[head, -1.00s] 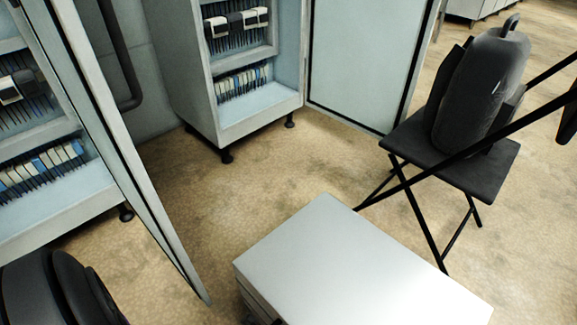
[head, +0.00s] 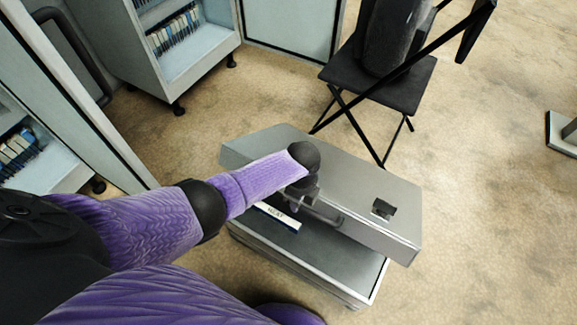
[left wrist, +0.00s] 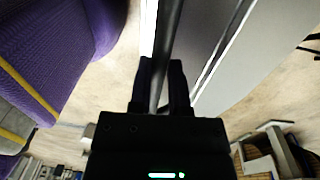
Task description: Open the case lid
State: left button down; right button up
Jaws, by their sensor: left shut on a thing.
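The silver case stands on the floor in the middle of the head view. Its lid (head: 365,185) is raised at an angle above the case body (head: 355,262), with a gap along the near side. A white label strip (head: 277,217) shows in that gap. My left gripper (head: 298,203) is at the lid's near edge, partly hidden by my wrist. In the left wrist view my left gripper (left wrist: 161,68) has its fingers closed around a grey bar (left wrist: 170,40), which looks like the lid's handle. My right gripper is in neither view.
A black folding chair (head: 385,92) with a dark bag (head: 388,35) stands behind the case. An open cabinet (head: 190,65) is at the back left, and another cabinet door (head: 85,95) is at the left.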

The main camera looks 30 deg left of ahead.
pick_arm(q)
jog(key=shift+w+r, duration=0.35)
jog(key=shift+w, duration=0.25)
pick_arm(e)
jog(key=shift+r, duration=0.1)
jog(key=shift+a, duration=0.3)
pick_arm(q)
jog(key=c, duration=0.6)
grip_release()
jog(key=shift+f, duration=0.1)
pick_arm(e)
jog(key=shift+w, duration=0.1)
